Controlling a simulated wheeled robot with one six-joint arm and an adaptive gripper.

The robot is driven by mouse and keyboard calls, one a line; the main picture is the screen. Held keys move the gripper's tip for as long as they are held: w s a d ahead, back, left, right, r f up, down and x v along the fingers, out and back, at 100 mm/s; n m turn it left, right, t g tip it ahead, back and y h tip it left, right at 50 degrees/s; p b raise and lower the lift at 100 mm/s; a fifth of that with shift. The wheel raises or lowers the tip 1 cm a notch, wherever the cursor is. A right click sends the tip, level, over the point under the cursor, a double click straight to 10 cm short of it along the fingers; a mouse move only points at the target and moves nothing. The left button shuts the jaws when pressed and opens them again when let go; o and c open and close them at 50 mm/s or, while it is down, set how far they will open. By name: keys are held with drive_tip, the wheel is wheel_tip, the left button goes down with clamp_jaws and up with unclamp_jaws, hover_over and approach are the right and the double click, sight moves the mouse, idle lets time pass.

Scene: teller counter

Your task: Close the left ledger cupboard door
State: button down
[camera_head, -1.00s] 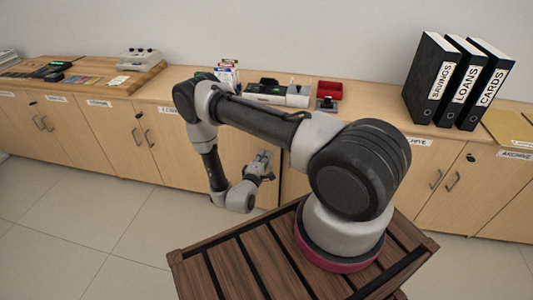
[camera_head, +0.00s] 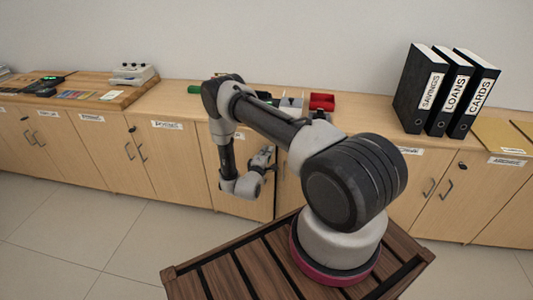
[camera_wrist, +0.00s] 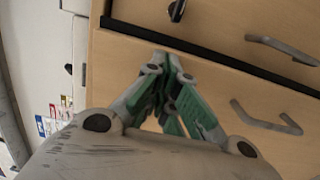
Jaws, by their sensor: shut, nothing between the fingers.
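The cupboard door behind my arm (camera_head: 212,165) is pale wood, with a partly hidden label near its top. I cannot read whether it says ledger. A dark gap runs along its right edge, so it looks slightly ajar. In the wrist view this door (camera_wrist: 240,95) carries a grey bar handle (camera_wrist: 265,120), and a dark gap parts it from the neighbouring door (camera_wrist: 230,20). My gripper (camera_head: 264,156) is in front of the door near its right edge. In the wrist view its fingertips (camera_wrist: 164,66) are together and empty, over the door's face. Contact cannot be told.
The counter (camera_head: 180,97) above holds a red tray (camera_head: 321,102), small devices and black binders (camera_head: 445,92). Other closed cupboards line both sides. My slatted wooden base stands in front. Tiled floor (camera_head: 130,235) is free to the left.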

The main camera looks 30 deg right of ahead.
drive_tip(key=shift+w+d+r+n+t+y, duration=0.1)
drive_tip(key=shift+w+d+n+t+y, duration=0.4)
drive_tip(key=shift+w+d, duration=0.45)
drive_tip(key=shift+w+d+r+n+t+y, duration=0.1)
drive_tip(key=shift+w+d+n+t+y, duration=0.2)
drive_tip(key=shift+w+d+t+y, duration=0.45)
drive_tip(key=shift+w+d+g, duration=0.2)
drive_tip(key=shift+d+g, duration=0.05)
